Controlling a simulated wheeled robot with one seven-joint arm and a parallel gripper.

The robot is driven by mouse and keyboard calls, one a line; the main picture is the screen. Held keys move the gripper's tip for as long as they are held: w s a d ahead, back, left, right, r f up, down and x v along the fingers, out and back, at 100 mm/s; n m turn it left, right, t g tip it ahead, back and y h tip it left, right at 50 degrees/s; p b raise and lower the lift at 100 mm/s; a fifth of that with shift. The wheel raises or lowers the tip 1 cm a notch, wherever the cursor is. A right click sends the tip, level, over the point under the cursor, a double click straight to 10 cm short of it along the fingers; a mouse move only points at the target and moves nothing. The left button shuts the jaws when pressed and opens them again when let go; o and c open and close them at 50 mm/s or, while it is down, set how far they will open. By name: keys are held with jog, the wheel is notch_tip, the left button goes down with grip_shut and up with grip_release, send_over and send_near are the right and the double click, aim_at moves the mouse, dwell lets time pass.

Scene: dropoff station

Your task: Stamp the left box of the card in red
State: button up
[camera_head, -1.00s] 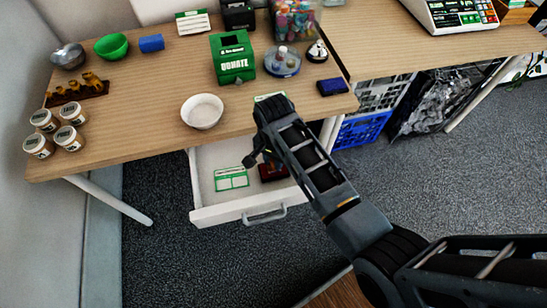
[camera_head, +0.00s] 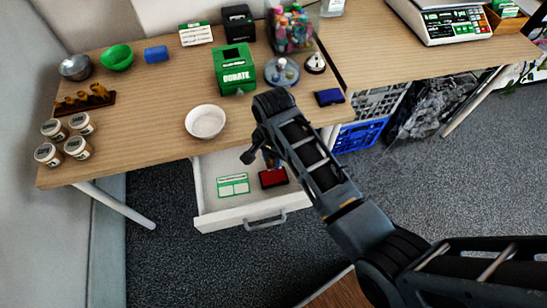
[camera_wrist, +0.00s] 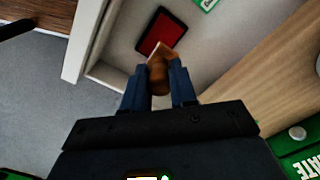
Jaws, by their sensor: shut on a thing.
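My gripper (camera_wrist: 159,92) is shut on a brown wooden stamp (camera_wrist: 158,74), with a blue finger on each side of its handle. In the head view my gripper (camera_head: 268,159) is partly hidden by my arm, over the open drawer. The red ink pad (camera_wrist: 170,31) lies open just beyond the stamp's far end; I cannot tell if they touch. It also shows in the head view (camera_head: 273,178). The white card with green edging and two boxes (camera_head: 233,186) lies flat in the drawer, left of the pad. Only its corner shows in the wrist view (camera_wrist: 207,3).
The white drawer (camera_head: 240,217) has raised walls and sits below the wooden table (camera_head: 150,100). A white bowl (camera_head: 205,122), green donation box (camera_head: 235,70), bell (camera_head: 315,63) and dark blue case (camera_head: 329,97) stand on the table. A blue crate (camera_head: 358,136) is to the right.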

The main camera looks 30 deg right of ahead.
dwell(0.3)
jog(key=n, duration=0.2)
jog(key=r+n, duration=0.1)
jog(key=n, duration=0.3)
jog(key=shift+w+r+b, duration=0.1)
jog(key=shift+r+b, duration=0.3)
jog(key=n, duration=0.1)
jog(key=r+n, duration=0.1)
jog(key=n, duration=0.1)
jog(key=shift+w+r, duration=0.15)
jog(key=shift+w, duration=0.05)
jog(key=w+d+r+m, duration=0.3)
jog(key=w+r+m, duration=0.1)
jog(key=w+m, duration=0.4)
jog(key=w+d+r+m, duration=0.3)
jog(key=w+m, duration=0.3)
jog(key=m, duration=0.4)
jog(key=f+b, duration=0.2)
jog(key=f, duration=0.1)
jog(key=f+b, duration=0.3)
jog(key=shift+s+d, duration=0.15)
jog(key=shift+s, duration=0.05)
jog(key=shift+s+f, duration=0.1)
jog(key=shift+f, duration=0.6)
dwell(1.6)
